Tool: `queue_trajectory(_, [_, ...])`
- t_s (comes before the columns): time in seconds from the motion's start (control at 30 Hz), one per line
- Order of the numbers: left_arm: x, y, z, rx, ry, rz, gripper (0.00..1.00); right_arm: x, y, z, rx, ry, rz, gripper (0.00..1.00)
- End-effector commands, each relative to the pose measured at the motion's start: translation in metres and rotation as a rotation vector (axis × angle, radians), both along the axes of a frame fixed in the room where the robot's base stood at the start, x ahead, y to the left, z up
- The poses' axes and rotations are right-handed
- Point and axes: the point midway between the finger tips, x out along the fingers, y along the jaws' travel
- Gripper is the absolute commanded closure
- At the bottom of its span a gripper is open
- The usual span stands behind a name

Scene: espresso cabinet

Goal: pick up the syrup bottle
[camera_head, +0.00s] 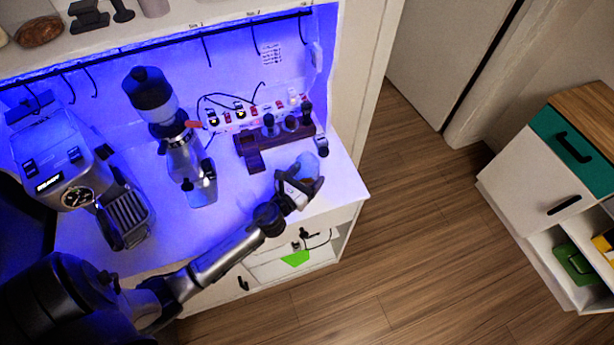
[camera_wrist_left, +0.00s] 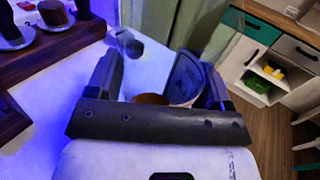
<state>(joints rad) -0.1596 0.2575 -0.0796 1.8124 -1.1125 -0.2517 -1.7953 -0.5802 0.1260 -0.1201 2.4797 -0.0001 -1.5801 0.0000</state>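My left gripper (camera_head: 303,180) is over the front right part of the white counter, with a pale rounded object (camera_head: 307,163) at its fingertips. In the left wrist view the two fingers of this gripper (camera_wrist_left: 160,85) stand wide apart. Between them are a pale round container with a dark face (camera_wrist_left: 187,78) and a brown rim (camera_wrist_left: 150,99), partly hidden by the gripper body. There is a gap on the left finger's side, and no firm hold shows. I cannot tell for sure which object is the syrup bottle. My right gripper is not in view.
A dark wooden stand (camera_head: 255,152) with tampers is behind the gripper. A small cylinder (camera_head: 322,151) is near the counter's right edge; it also shows in the left wrist view (camera_wrist_left: 127,43). A grinder (camera_head: 180,150) and espresso machine (camera_head: 65,170) stand left.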

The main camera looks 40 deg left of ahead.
Motion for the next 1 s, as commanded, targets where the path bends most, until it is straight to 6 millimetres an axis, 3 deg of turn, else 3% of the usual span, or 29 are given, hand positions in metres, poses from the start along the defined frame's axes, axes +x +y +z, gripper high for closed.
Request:
queue_trajectory(0.37, [0.0, 0.0, 0.0, 0.0, 0.0, 0.0, 0.62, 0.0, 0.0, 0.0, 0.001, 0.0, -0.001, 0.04])
queue_trajectory(0.77, [0.0, 0.0, 0.003, 0.0, -0.002, 0.0, 0.62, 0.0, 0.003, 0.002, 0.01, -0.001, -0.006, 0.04])
queue_trajectory(1.0, [0.0, 0.001, 0.016, 0.002, -0.003, 0.0, 0.62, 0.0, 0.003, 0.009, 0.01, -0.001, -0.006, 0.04])
